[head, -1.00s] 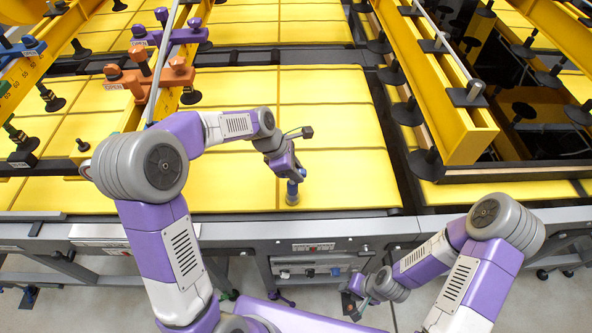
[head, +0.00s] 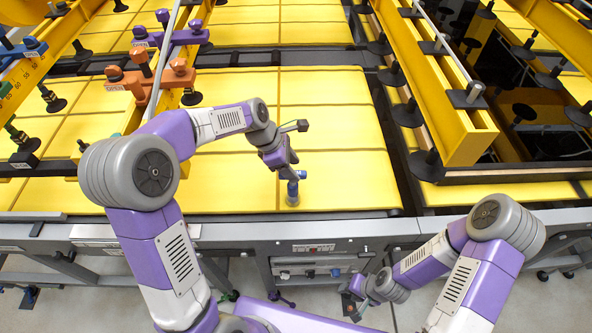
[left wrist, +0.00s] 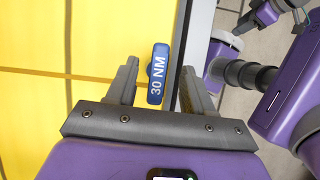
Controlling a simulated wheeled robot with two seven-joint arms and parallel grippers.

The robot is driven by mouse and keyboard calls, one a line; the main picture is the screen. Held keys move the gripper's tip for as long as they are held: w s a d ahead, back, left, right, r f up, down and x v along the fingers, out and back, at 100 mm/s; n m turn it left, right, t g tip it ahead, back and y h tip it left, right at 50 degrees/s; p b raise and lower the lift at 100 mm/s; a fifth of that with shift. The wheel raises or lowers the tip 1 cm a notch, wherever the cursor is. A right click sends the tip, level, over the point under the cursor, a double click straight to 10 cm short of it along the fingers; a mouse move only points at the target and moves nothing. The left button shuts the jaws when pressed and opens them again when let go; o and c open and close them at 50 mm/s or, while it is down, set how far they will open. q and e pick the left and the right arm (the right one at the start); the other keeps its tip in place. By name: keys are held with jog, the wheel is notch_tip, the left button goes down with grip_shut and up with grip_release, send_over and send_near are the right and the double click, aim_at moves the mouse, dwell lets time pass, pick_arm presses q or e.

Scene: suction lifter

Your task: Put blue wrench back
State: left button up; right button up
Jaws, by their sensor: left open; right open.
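The blue wrench (head: 293,187) is on the yellow pad near the front edge of the table, below my left gripper in the head view. In the left wrist view its blue end, marked "30 NM" (left wrist: 157,75), shows between the two dark fingers. My left gripper (left wrist: 159,68) is open, with a gap on both sides of the blue end. In the head view my left gripper (head: 287,170) is just above the wrench and partly hides it. My right gripper (head: 353,300) is low in front of the table, away from the wrench; its fingers are small and unclear.
The yellow padded table (head: 340,185) is clear around the wrench. A yellow beam (head: 440,110) with black suction cups stands at the right. Orange (head: 178,75), purple (head: 190,36) and blue (head: 25,50) clamp handles are on the left beam. The table's metal front rail (head: 330,228) is close by.

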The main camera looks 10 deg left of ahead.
pick_arm(q)
jog(key=v, duration=0.9)
jog(key=shift+p, duration=0.3)
pick_arm(e)
jog(key=shift+r, duration=0.35)
